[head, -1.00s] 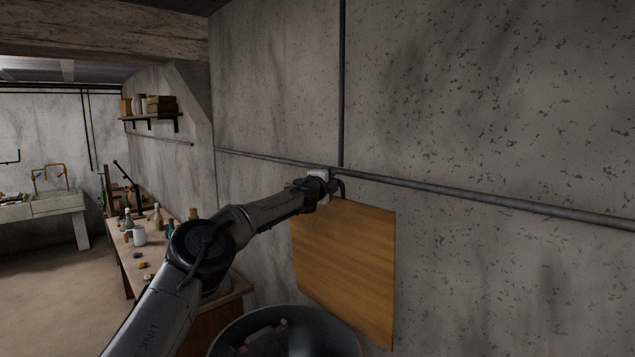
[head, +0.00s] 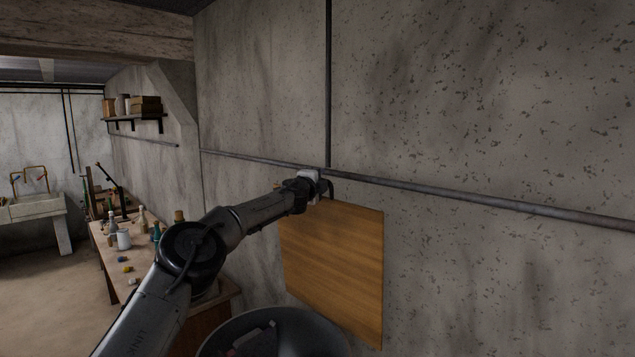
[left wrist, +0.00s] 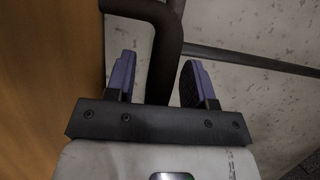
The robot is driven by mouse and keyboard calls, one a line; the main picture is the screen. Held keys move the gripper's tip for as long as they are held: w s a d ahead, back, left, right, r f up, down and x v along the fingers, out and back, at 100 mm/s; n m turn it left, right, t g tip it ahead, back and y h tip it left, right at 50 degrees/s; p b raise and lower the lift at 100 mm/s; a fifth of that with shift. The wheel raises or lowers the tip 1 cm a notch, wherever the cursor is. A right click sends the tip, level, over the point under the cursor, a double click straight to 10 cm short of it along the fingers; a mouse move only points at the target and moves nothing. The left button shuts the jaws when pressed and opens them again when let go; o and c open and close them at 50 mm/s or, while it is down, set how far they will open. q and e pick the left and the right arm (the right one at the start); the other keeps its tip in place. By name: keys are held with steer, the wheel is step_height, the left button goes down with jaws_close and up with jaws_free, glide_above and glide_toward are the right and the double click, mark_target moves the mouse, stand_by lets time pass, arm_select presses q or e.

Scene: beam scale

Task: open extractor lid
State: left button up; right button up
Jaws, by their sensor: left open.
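A flat wooden panel (head: 335,265) stands upright at the concrete wall; it also fills the left of the left wrist view (left wrist: 50,70). I cannot tell whether it is the extractor lid. My left gripper (head: 318,187) is at the panel's upper edge. In the left wrist view its two fingers (left wrist: 158,68) are apart, with a dark bent bar (left wrist: 167,45) running between them. I cannot tell whether either finger touches the bar. The bar's lower end is hidden behind the gripper body. My right gripper is not in view.
A horizontal pipe (head: 450,198) runs along the wall near my left gripper. A large round dark tub (head: 335,338) stands below the panel. A workbench (head: 112,262) with bottles and a mug is at left, with a wall shelf (head: 135,117) above. Open floor (head: 50,300) lies at far left.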

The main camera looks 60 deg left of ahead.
arm_select(q)
steer(key=b+v, duration=0.6)
steer(key=v, duration=0.7)
steer(key=shift+s+d+b, duration=0.25)
steer(key=shift+d+b, duration=0.05)
steer(key=shift+b, duration=0.05)
steer(key=shift+f, duration=0.1)
stand_by(0.7)
